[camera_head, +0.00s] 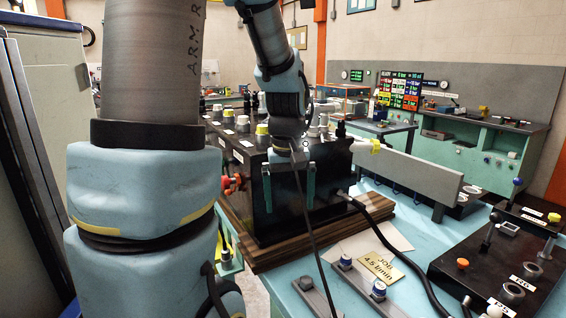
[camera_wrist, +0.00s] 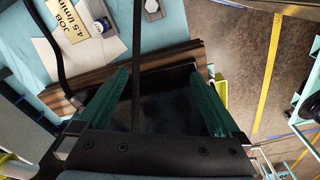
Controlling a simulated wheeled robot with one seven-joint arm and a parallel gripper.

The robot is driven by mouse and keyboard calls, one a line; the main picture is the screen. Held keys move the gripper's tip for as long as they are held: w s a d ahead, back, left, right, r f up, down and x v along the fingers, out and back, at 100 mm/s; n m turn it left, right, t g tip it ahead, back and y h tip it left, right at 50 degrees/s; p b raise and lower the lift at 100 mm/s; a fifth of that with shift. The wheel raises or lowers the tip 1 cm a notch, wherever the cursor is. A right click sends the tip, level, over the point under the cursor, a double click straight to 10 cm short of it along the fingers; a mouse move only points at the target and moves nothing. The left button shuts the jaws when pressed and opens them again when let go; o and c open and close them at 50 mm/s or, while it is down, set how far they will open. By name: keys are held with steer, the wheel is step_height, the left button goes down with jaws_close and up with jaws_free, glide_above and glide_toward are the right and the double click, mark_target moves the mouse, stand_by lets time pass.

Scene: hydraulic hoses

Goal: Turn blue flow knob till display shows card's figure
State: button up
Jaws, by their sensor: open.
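A tan card (camera_head: 381,266) reading "JOB 4.5 l/min" lies on the blue bench; it also shows in the wrist view (camera_wrist: 74,18). Beside it, two blue-and-white knobs, a nearer one (camera_head: 379,289) and a farther one (camera_head: 345,262), stand on grey strips. Which is the flow knob I cannot tell. No readable flow display is seen on the bench. My gripper (camera_head: 289,190) points down before the black box, left of the card and knobs. Its green fingers are apart, with nothing between them in the wrist view (camera_wrist: 158,75).
The black box (camera_head: 262,195) with several capped fittings stands on brown boards (camera_head: 262,258). A black hose (camera_head: 385,240) runs from it across the bench. A black control panel (camera_head: 470,265) with a lever is at right. A thin dark cable hangs past my gripper.

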steer(key=s+a+f+m, duration=0.2)
steer(key=s+a+f, duration=0.3)
steer(key=a, duration=0.3)
steer(key=shift+s+a+f+t+b, duration=0.3)
steer(key=shift+s+b, duration=0.15)
steer(key=shift+s, duration=0.1)
stand_by(2.2)
